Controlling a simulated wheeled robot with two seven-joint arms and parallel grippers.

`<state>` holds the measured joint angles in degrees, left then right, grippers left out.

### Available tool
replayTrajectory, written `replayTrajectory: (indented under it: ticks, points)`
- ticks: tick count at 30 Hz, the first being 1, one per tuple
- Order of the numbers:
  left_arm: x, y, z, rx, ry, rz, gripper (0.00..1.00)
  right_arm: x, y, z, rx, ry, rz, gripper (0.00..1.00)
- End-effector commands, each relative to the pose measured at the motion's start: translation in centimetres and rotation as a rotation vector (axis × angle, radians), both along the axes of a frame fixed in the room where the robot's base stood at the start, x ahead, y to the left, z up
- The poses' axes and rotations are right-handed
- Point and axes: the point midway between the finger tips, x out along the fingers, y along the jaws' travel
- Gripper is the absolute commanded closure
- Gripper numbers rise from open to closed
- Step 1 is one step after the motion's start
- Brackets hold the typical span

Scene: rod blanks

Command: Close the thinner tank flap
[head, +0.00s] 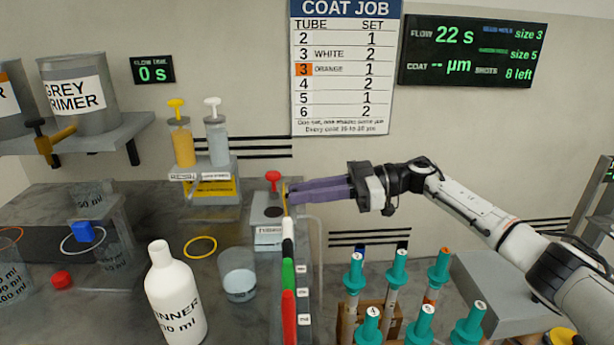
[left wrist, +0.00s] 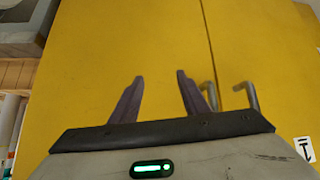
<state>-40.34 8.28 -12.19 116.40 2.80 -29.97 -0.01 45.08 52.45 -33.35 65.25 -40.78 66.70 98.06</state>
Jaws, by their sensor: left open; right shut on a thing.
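A small grey-white tank (head: 268,236) with a hard-to-read label stands on the bench, left of my right gripper. A dark opening and a red knob show at its top. A thin yellow-orange piece (head: 285,190), perhaps its flap, stands upright at the tank's right side. My right gripper (head: 291,196) has its purple fingers closed together at this piece; the fingers partly hide the contact. My left gripper (left wrist: 159,92) is open and empty in the left wrist view, in front of yellow doors (left wrist: 130,45). It is not seen in the head view.
A white thinner bottle (head: 173,295), a clear cup (head: 238,274) and a yellow ring (head: 200,247) stand or lie left of the tank. Green and red markers (head: 288,275) are in front. Several teal-capped tubes (head: 397,270) stand at right. Two grey handles (left wrist: 246,97) show on the yellow doors.

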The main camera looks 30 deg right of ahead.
Motion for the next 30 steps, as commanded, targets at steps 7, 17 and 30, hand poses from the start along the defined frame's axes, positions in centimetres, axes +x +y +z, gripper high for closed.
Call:
replayTrajectory:
  ticks: [7, 17, 30]
  points:
    - [0.2, 0.3, 5.7, 0.001, 0.005, 0.024, 0.58, 0.3, 0.6, 2.0, -0.141, 0.069, 0.002, 1.00]
    - [-0.5, 1.4, 10.3, 0.005, 0.014, 0.041, 0.58, 0.8, 1.7, 2.2, -0.348, 0.165, 0.002, 1.00]
    - [-0.5, 1.5, 12.1, 0.006, 0.015, 0.041, 0.58, 2.0, 3.9, 1.8, -0.717, 0.338, 0.000, 1.00]
